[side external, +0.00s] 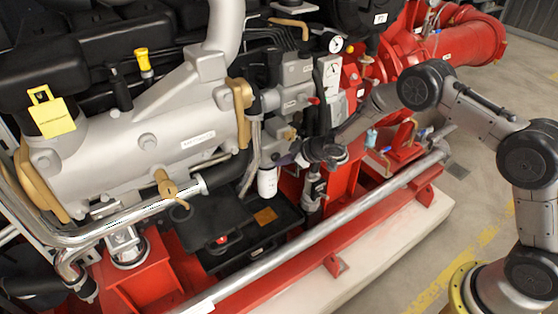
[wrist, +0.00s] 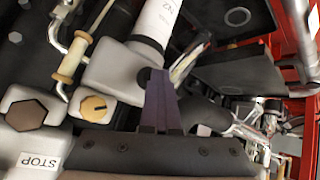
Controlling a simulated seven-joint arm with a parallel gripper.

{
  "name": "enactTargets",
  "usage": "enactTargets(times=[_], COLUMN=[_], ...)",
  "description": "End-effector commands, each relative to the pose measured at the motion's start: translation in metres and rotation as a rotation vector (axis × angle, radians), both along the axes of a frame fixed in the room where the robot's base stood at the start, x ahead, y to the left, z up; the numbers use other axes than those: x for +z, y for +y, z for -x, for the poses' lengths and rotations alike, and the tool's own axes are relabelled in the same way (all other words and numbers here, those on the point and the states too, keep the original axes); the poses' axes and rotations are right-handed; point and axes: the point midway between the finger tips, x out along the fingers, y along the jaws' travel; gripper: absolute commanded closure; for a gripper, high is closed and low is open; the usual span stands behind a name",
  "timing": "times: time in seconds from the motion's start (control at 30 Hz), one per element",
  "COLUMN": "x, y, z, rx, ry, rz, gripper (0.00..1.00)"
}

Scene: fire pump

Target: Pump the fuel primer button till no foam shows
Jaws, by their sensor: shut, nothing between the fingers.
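My gripper (wrist: 158,75) is shut and empty, its purple fingers pressed together. In the wrist view the fingertips overlap a dark round knob (wrist: 143,75), possibly the primer button, on a grey filter head (wrist: 113,72). I cannot tell whether they touch it. A white filter canister (wrist: 158,22) extends from this head, and it also hangs upright in the side view (side external: 268,182). In the side view my gripper (side external: 300,158) is just right of the canister's top, and the button cannot be made out. No foam can be made out in either view.
A silver pipe (side external: 320,225) and red frame (side external: 335,262) run in front of the engine. Open floor (side external: 440,255) lies at lower right.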

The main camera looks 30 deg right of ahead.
Motion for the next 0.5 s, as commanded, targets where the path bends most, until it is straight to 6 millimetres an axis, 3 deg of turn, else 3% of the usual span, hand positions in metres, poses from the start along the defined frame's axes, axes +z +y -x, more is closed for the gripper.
enactTargets(times=[0.5], x=[0.002], y=[0.0], z=[0.022], rx=[0.0], ry=[-0.005], rz=[0.0], gripper=[1.0])
